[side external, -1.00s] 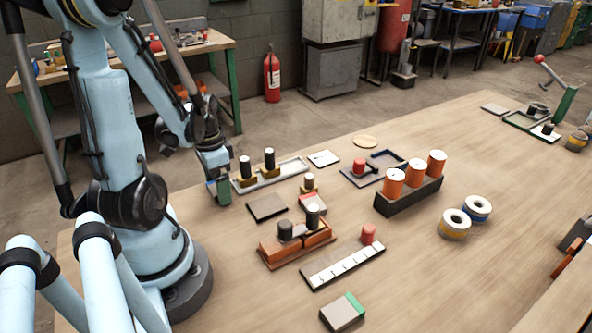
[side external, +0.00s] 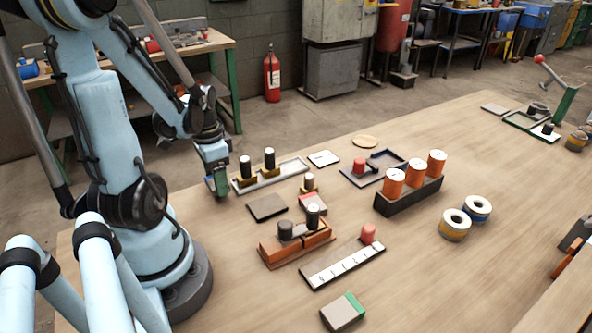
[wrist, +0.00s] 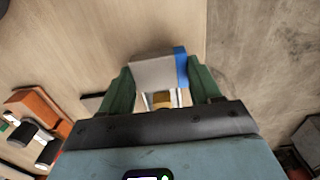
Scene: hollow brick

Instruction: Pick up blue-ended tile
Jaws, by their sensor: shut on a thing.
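The blue-ended tile (wrist: 153,71) is a grey-white block with a blue band at its right end in the wrist view. It sits between the two green fingers of my gripper (wrist: 163,86), which is shut on it. In the side view my gripper (side external: 220,184) is at the left edge of the table, left of the long white tray.
The table's right front is mostly clear.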

